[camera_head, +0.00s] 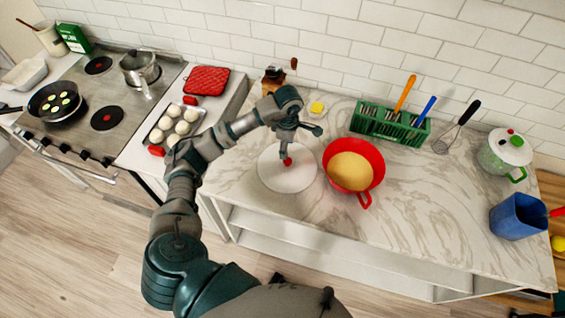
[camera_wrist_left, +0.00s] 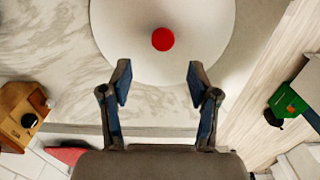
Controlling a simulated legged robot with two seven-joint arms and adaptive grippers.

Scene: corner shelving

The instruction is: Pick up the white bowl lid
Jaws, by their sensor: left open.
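The white bowl lid (camera_head: 286,178) lies on the marble counter in the head view, a flat white disc with a red knob (camera_head: 287,161) at its middle. My left gripper (camera_head: 296,143) is above the lid's back part, near the knob. In the left wrist view the lid (camera_wrist_left: 205,55) fills the upper middle, and its red knob (camera_wrist_left: 163,39) lies beyond the fingertips, roughly centred between them. My left gripper (camera_wrist_left: 157,84) is open and empty there. My right gripper is not in view.
A red bowl (camera_head: 360,158) with tan contents stands close right of the lid. A green rack (camera_head: 385,124) with utensils is behind it. A tray of buns (camera_head: 176,127) is left. A blue pitcher (camera_head: 515,215) stands far right.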

